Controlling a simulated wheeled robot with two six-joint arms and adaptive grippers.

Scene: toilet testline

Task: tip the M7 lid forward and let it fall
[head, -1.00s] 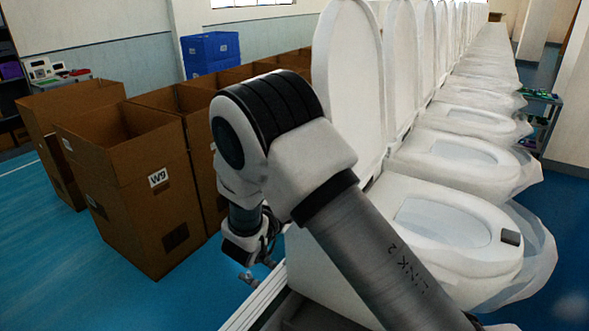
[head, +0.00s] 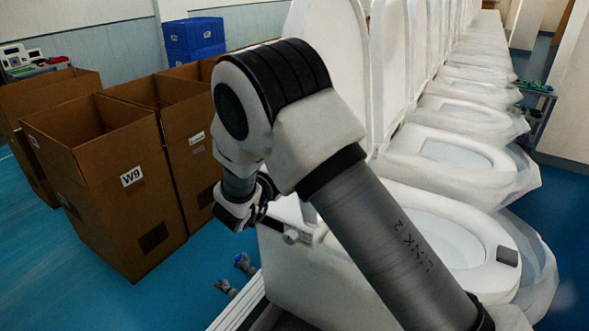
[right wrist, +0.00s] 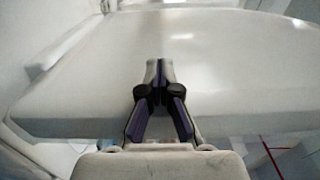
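A row of white toilets with upright lids runs away from me in the head view. The nearest lid (head: 312,30) is upright and partly hidden by my arm; no M7 mark is readable. The nearest toilet (head: 450,240) has an open bowl with a small dark block on its rim. My arm's wrist is low at the rear left side of this toilet; its fingertips are not clear there. In the right wrist view my right gripper (right wrist: 159,68) is shut, its fingertips together before a broad white surface (right wrist: 230,70). Contact cannot be told. My left gripper is not in view.
Open cardboard boxes, one marked W9 (head: 120,190), stand left of the toilets. Blue crates (head: 193,40) are behind them. Clear plastic film (head: 535,270) hangs around the nearest bowl. Blue floor (head: 190,290) lies between boxes and toilets.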

